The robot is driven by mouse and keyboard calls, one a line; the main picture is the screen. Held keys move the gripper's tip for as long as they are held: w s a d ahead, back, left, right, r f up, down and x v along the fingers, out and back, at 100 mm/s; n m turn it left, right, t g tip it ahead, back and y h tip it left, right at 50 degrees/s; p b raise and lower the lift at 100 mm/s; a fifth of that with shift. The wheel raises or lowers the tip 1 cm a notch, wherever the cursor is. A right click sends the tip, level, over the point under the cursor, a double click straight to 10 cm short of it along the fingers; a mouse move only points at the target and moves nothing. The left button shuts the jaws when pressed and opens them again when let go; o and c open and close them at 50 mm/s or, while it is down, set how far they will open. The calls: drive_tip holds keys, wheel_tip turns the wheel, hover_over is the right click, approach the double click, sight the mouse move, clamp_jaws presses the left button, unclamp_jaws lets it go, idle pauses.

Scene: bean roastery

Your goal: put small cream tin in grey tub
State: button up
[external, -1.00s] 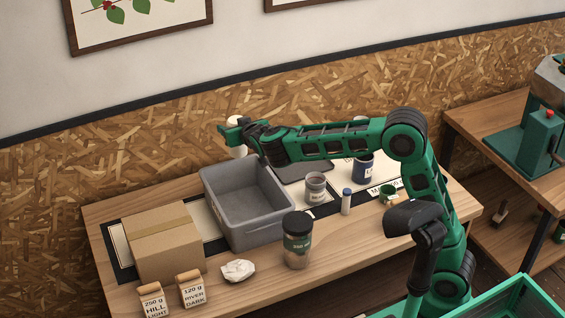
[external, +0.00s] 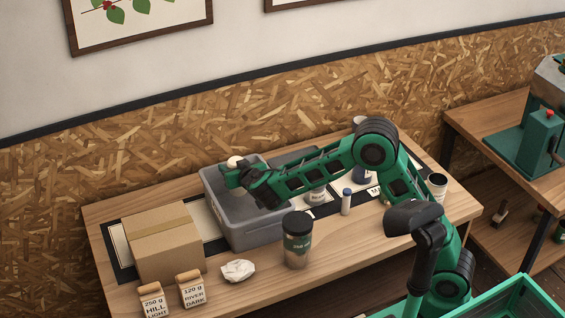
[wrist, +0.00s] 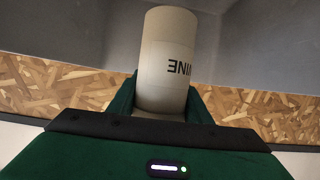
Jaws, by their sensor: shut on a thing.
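The small cream tin (wrist: 165,65) is held in my gripper (wrist: 160,108), with part of its dark lettering showing in the wrist view. In the external view my gripper (external: 233,175) is over the grey tub (external: 262,236), and the cream top of the tin (external: 235,161) shows just above the fingers. The tub's grey wall fills the upper part of the wrist view. The lower part of the tin is hidden by the gripper in the external view, so its height above the tub's floor cannot be told.
A cardboard box (external: 163,243) stands left of the tub. A dark-lidded jar (external: 297,240) stands in front of it, near a crumpled white piece (external: 238,270). Two small labelled bags (external: 191,289) are at the front left. A small blue-capped bottle (external: 346,202) stands to the right.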

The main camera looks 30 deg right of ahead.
drive_tip(key=shift+f, duration=2.95)
drive_tip(key=shift+f, duration=0.1)
drive_tip(key=o, duration=1.4)
drive_tip(key=shift+c, duration=0.2)
drive_tip(key=v, duration=0.3)
wheel_tip(320, 180, up, 6)
drive_tip(key=shift+f, duration=0.2)
drive_tip(key=shift+r, duration=0.75)
